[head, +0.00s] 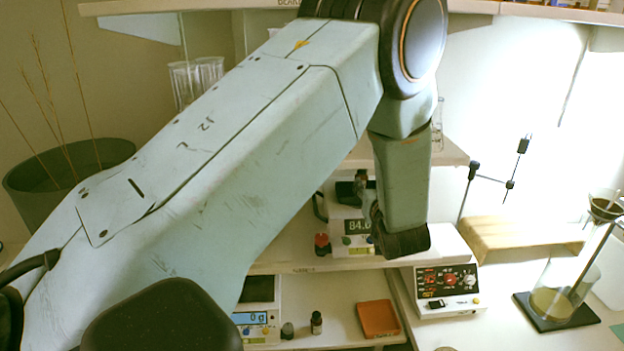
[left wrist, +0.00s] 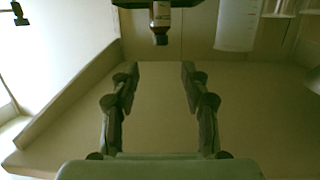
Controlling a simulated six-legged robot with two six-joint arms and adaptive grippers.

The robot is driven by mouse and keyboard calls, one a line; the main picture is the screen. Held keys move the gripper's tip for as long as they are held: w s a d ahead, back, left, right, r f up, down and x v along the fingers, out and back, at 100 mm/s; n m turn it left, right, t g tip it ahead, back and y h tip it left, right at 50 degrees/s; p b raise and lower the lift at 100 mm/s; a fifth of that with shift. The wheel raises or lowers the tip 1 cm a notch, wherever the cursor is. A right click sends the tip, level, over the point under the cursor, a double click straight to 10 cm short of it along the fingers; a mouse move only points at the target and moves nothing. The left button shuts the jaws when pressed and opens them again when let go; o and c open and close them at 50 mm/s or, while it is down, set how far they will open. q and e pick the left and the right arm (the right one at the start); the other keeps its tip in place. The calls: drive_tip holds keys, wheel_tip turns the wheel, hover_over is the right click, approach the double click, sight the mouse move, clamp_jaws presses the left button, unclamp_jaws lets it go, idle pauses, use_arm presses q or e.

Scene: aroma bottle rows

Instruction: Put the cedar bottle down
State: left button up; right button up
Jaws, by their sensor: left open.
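A small brown bottle with a pale label and dark cap (left wrist: 161,20) shows cap-down at the top of the left wrist view, against a dark flat piece (left wrist: 132,3). I cannot read its label, so I cannot tell if it is the cedar one. My left gripper (left wrist: 160,75) is open, its two fingers apart with nothing between them; the bottle is beyond the fingertips. In the head view my left gripper (head: 366,197) is partly hidden by my wrist, in front of a white scale (head: 350,238) with a lit display. My right gripper is not in view.
A small dark bottle (head: 316,323) stands on the lower shelf beside an orange tray (head: 378,319) and another scale (head: 255,325). A white control box (head: 447,285) stands right of them. Glassware (head: 196,80) stands behind my arm.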

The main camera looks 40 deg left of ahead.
use_arm(q)
drive_tip(key=s+d+f+m+h, duration=0.1)
drive_tip(key=s+f, duration=0.1)
drive_tip(key=f, duration=0.2)
drive_tip(key=s+d+f+m+g+h, duration=0.1)
drive_tip(key=s+f, duration=0.1)
drive_tip(key=f, duration=0.2)
drive_tip(key=s+d+f+m+h, duration=0.1)
drive_tip(key=s+f+h, duration=0.1)
drive_tip(key=f, duration=0.3)
drive_tip(key=shift+s+m, duration=0.3)
drive_tip(key=shift+s, duration=0.1)
drive_tip(key=s+d+f+m+g+h, duration=0.2)
drive_tip(key=s+d+f+g+h, duration=0.1)
drive_tip(key=s+f, duration=0.55)
drive_tip(key=s+d+f+m+g+h, duration=0.25)
drive_tip(key=s+d+f, duration=0.2)
drive_tip(key=s, duration=0.75)
drive_tip(key=s+d+f+g+h, duration=0.2)
drive_tip(key=s+d+g, duration=0.1)
drive_tip(key=s, duration=1)
drive_tip(key=shift+s+f+g, duration=0.15)
drive_tip(key=shift+s+g, duration=0.25)
drive_tip(key=shift+g, duration=0.45)
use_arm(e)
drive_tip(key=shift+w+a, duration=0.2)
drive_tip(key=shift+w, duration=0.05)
use_arm(q)
drive_tip(key=shift+d+m, duration=0.1)
drive_tip(key=shift+m, duration=0.15)
